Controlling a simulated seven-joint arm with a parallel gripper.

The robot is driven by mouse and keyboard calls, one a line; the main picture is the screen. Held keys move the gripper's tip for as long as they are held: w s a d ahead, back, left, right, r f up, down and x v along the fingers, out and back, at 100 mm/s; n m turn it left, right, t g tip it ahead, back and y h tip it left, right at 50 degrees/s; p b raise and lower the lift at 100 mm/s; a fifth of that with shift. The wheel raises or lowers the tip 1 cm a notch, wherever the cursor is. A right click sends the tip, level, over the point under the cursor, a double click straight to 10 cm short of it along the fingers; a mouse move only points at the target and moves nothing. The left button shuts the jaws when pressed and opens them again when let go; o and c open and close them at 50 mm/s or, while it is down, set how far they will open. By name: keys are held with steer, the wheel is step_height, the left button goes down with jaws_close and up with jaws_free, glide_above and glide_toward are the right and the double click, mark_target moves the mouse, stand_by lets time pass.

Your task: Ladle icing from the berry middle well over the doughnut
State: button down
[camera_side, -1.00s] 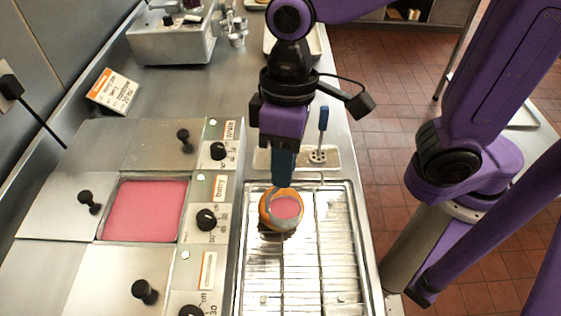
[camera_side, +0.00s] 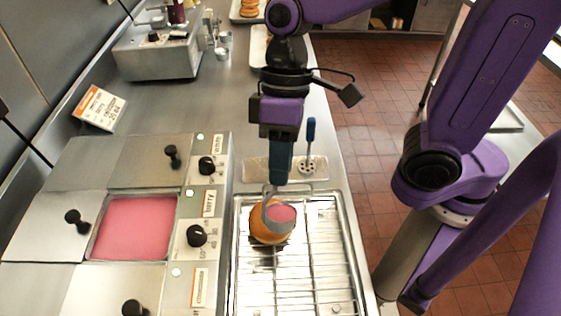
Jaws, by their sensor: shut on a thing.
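My gripper (camera_side: 279,180) is shut on a ladle (camera_side: 268,190), whose handle is mostly hidden between the fingers. The ladle's bowl holds pink icing and hangs over the doughnut (camera_side: 262,232). The doughnut is golden brown and sits on the wire rack at its back left. The bowl hides much of the doughnut's top, and I cannot tell whether icing lies on it. The berry middle well (camera_side: 135,228) is open and full of pink icing, to the left of the rack.
The wire rack (camera_side: 310,262) over a tray is otherwise bare. A blue-handled slotted tool (camera_side: 309,150) lies behind it on a rest. Lidded wells with black knobs (camera_side: 75,218) flank the berry well. A sign (camera_side: 98,108) stands at the back left.

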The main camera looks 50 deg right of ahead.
steer(key=w+d+f+g+y, duration=0.2)
steer(key=w+g+y, duration=0.3)
steer(key=y, duration=0.3)
steer(key=shift+w+d+f+g+y, duration=0.15)
steer(key=shift+w+f+g+y, duration=0.15)
steer(key=shift+w+f, duration=0.4)
stand_by(2.6)
steer(key=shift+s+f, duration=0.25)
stand_by(0.3)
